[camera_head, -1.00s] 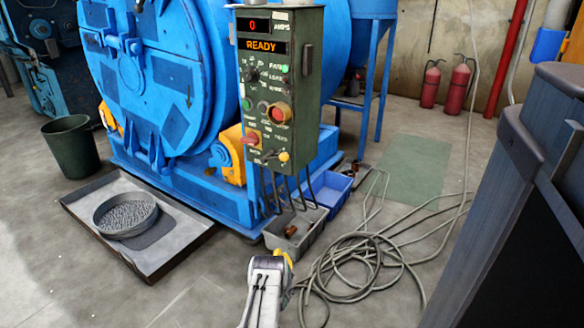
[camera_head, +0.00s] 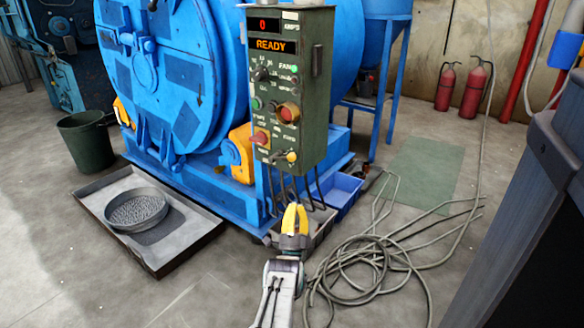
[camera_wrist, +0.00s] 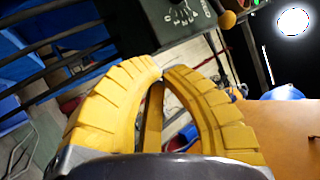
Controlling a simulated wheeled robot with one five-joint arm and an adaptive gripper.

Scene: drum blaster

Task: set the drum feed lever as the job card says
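The green control box (camera_head: 303,90) hangs in front of the blue drum, with a display reading READY. A small lever with a yellow knob (camera_head: 291,156) sticks out low on its face. I take this as the feed lever, but its label is too small to read. A yellow-orange knob (camera_wrist: 227,19) also shows at the top of the wrist view, beyond my fingertips. My gripper (camera_head: 294,208) is below the box and apart from the lever. In the wrist view its yellow fingers (camera_wrist: 165,69) meet at the tips with nothing between them. No job card can be made out.
The box carries a red knob (camera_head: 289,112) and other switches close above the lever. Cables and bins, one of them blue (camera_head: 337,190), lie below it. A hose coil (camera_head: 355,265) is on the floor at right. A tray (camera_head: 180,250) stands at left.

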